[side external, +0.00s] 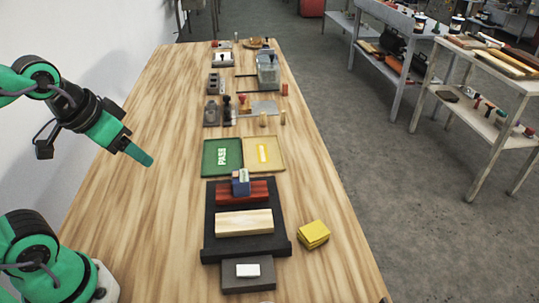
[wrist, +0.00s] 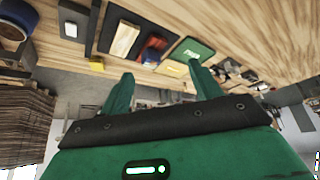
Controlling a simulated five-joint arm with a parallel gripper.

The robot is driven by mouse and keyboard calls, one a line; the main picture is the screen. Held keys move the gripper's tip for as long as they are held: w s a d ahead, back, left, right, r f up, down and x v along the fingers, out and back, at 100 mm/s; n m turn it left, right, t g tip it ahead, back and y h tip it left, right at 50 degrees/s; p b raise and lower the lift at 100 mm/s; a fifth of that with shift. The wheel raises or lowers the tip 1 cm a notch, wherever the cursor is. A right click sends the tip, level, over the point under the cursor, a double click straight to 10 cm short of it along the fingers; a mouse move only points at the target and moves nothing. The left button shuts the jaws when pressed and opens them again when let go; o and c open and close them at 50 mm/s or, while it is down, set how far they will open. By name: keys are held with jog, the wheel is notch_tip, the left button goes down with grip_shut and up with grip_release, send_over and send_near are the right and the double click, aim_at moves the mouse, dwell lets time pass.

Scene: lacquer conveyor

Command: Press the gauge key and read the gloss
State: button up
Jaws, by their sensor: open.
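A small blue block-like device with a pale top, which looks like the gauge (side external: 240,187), sits on a dark red board (side external: 262,191) on the black conveyor (side external: 217,191). Its key and any reading are too small to make out. A pale wood board (side external: 244,223) lies on the conveyor in front of the red one. The wrist view shows the pale board (wrist: 125,40) and the red board (wrist: 158,43) near the top. My gripper (side external: 147,161) is raised left of the conveyor, apart from the gauge. In the wrist view my gripper (wrist: 161,78) is open and empty.
Beyond the conveyor lie a green PASS tray (side external: 208,165) and a yellow-marked tray (side external: 275,160). A grey block with a white piece (side external: 248,270) stands at the front; yellow pads (side external: 313,234) lie right. Stamps and tools stand farther back. The table's left side is clear.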

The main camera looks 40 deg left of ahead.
jog(key=shift+c, duration=0.4)
grip_shut()
dwell(1.2)
